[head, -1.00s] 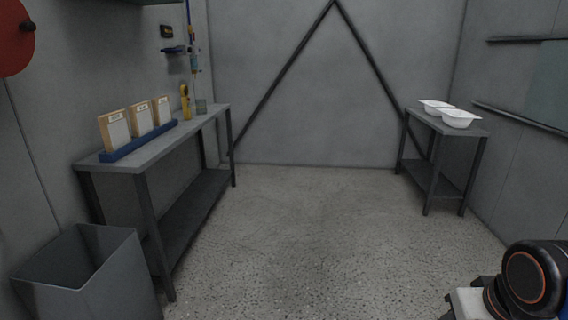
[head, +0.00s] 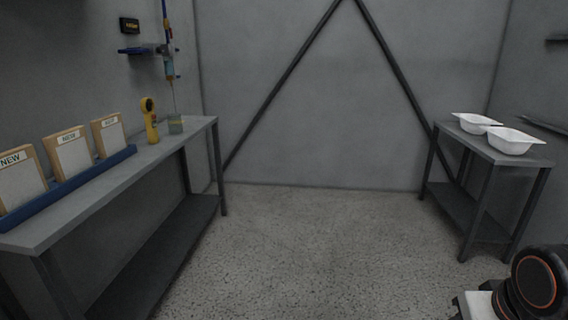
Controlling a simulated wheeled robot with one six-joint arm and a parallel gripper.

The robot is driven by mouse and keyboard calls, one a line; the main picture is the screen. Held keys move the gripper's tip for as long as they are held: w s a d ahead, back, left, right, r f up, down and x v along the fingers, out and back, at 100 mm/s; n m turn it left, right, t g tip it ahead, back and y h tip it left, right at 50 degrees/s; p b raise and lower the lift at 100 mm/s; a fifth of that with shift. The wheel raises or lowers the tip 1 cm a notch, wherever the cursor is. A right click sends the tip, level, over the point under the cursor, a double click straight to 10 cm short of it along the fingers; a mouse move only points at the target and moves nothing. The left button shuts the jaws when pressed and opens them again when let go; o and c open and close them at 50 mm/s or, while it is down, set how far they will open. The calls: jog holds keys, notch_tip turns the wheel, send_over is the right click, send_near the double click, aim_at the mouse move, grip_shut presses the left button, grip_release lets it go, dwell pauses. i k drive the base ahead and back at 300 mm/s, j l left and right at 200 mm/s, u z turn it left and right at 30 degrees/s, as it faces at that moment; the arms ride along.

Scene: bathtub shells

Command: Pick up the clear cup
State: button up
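The clear cup (head: 175,125) stands upright near the far end of the left table (head: 165,165). It looks like a small see-through grey-green cup, and a thin tube from the wall device hangs down just above or into it; I cannot tell which. A yellow handheld tool (head: 150,120) stands just to its left. My gripper is not in view. Only a black and orange part of my arm shows at the lower right, far from the cup.
A blue rack (head: 75,185) with three labelled boards lies along the left table. A blue dispenser (head: 169,68) hangs on the wall above the cup. A right table (head: 495,160) bears two white tub shells (head: 512,140). The floor (head: 305,240) between the tables is clear.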

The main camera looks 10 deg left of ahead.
aim_at(174, 120)
jog(key=i+u, duration=0.15)
jog(key=i, duration=0.7)
jog(key=i+l+u, duration=0.15)
jog(key=i, duration=0.65)
jog(key=i+u, duration=0.65)
jog(key=i, duration=0.2)
jog(key=i+l+u, duration=0.65)
jog(key=i, duration=0.15)
jog(key=j, duration=0.1)
